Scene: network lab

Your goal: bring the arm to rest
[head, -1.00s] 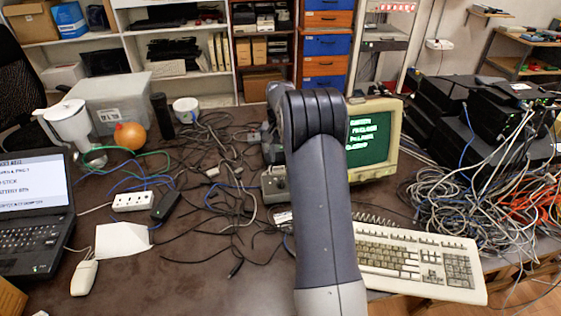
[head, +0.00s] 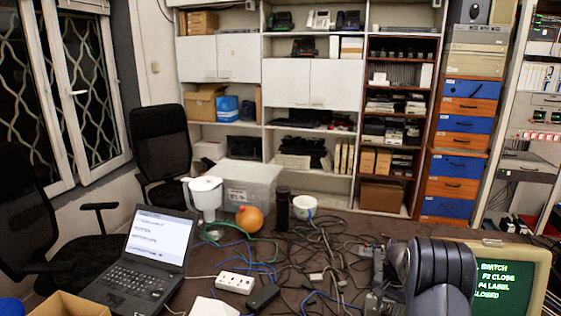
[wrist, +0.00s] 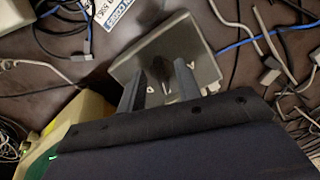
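My arm (head: 441,275) reaches over the cluttered table at the lower right of the head view, its bent joint left of a beige monitor. My gripper (wrist: 159,69) shows in the wrist view with its two dark fingers apart, and I see nothing held between them. A grey box with a small lever on its face (wrist: 204,62) lies beneath the fingers; whether they touch it I cannot tell. In the head view the gripper is mostly hidden behind my arm.
The monitor (head: 508,284) stands close right of my arm. Loose cables (head: 325,262) spread over the table. A laptop (head: 148,258), a power strip (head: 235,283), an orange ball (head: 249,218) and a white cup (head: 304,206) lie further left. Shelves stand behind.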

